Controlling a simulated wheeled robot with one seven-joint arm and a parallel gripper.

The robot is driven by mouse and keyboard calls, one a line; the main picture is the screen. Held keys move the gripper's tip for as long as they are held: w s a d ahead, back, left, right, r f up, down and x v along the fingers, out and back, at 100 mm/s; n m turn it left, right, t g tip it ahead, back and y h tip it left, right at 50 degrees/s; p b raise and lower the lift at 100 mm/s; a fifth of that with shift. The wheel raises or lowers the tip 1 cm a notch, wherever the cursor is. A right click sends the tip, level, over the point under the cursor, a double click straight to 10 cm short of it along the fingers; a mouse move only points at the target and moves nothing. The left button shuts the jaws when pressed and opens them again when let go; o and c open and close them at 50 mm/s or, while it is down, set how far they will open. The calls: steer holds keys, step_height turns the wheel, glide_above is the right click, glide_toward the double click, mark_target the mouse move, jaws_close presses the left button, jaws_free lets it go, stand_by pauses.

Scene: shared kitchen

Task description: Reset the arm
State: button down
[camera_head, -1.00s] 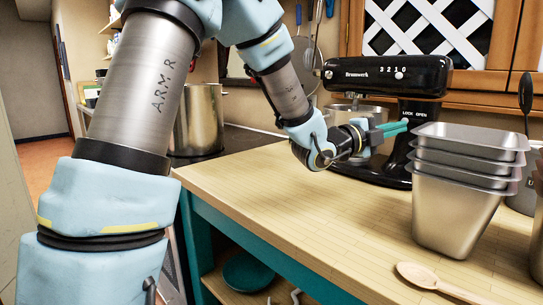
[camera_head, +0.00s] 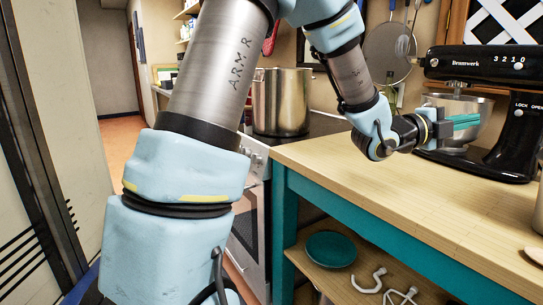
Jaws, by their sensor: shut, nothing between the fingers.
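My gripper (camera_head: 466,122) is at the end of my arm, at the right of the head view. It points right, with its teal fingers together and nothing visible between them. It is above the wooden counter (camera_head: 400,188), in front of the bowl (camera_head: 470,108) of the black stand mixer (camera_head: 510,75). I cannot tell the exact gap between the fingers and the bowl.
A large steel pot (camera_head: 283,100) stands on the stove behind my arm. A wooden spoon tip (camera_head: 536,255) shows at the right edge. Open floor (camera_head: 122,150) lies at the left.

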steer(key=w+a+f+n+t+y+p, duration=0.1)
steer(key=w+a+f+n+t+y, duration=0.1)
steer(key=w+a+f+n+y, duration=0.25)
steer(key=w+a+f+n+t+y+p, duration=0.1)
steer(key=w+a+f+n+t+y, duration=0.1)
steer(key=w+a+n, duration=0.4)
steer(key=w+a+f+n+y+p, duration=0.1)
steer(key=a+f+n+y, duration=0.2)
steer(key=a, duration=0.5)
steer(key=a+f+n+y, duration=0.2)
steer(key=a+n+y, duration=0.15)
steer(key=a, duration=0.45)
steer(key=s+a+f+n+g+y+p, duration=0.1)
steer(key=s+a+f+n+g+y, duration=0.1)
steer(key=s+a+n, duration=0.5)
steer(key=s+a+f+n+g+y+p, duration=0.1)
steer(key=s+a+f+n+g+y, duration=0.2)
steer(key=s+a+n, duration=0.4)
steer(key=s+a+g, duration=0.1)
steer(key=a, duration=0.6)
steer(key=shift+f+y, duration=0.25)
steer(key=shift+y, duration=0.15)
